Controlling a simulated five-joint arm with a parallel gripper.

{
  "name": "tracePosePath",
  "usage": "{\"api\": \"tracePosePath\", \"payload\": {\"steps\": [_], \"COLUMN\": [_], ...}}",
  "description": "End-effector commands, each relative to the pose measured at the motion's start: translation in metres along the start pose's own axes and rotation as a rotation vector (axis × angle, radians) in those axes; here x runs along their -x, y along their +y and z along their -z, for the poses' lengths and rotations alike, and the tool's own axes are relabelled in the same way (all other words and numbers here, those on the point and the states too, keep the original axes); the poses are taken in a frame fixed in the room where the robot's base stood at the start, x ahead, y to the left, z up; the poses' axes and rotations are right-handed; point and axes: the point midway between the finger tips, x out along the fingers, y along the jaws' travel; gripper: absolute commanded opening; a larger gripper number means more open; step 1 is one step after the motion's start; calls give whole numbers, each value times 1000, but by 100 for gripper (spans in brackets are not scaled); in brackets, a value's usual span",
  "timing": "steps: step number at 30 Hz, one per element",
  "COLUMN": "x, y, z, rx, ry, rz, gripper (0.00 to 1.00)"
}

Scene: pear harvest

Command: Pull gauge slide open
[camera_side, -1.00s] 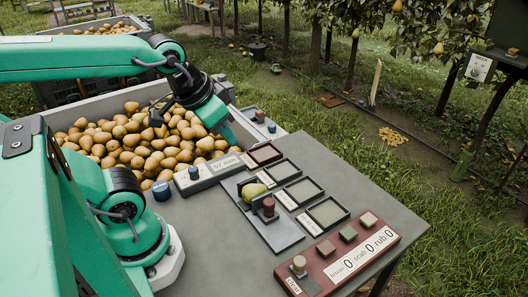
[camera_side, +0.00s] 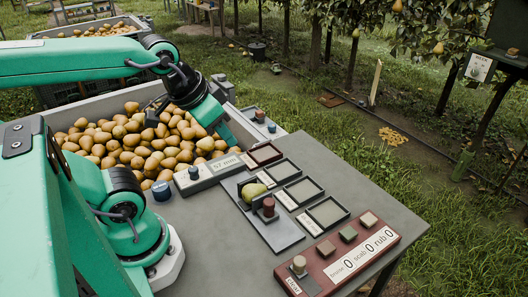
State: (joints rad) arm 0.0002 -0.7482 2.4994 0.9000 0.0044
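The gauge (camera_side: 272,233) is a dark grey plate on the table with a slide that carries a reddish-brown knob (camera_side: 268,207). A green-yellow pear (camera_side: 254,191) sits in the gauge, close against the knob side. A display box (camera_side: 224,166) beside it reads about 57 mm. My gripper (camera_side: 231,142) has teal fingers and hangs over the right edge of the pear crate, above and behind the gauge, apart from the knob and the pear. Its fingers overlap in this view, so their opening is hard to judge.
A crate (camera_side: 88,94) full of pears stands behind the table (camera_side: 210,225). Three shallow trays (camera_side: 326,212) lie right of the gauge. A red counter panel (camera_side: 340,255) with buttons sits at the front right. A blue knob (camera_side: 161,190) stands at the left.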

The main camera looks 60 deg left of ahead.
Motion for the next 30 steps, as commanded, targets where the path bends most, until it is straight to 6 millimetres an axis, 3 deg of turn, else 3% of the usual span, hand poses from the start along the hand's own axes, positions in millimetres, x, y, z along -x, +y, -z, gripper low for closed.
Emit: {"api": "tracePosePath", "payload": {"steps": [1,4,11,30], "x": [-1,-3,-18,-98], "y": [0,1,6,34], "z": [0,2,9,25], "rx": [-9,-47,-265,-1224], "ry": [-3,-16,-87,-336], "rz": [-1,-3,-22,-257], "gripper": [31,48,48,48]}}
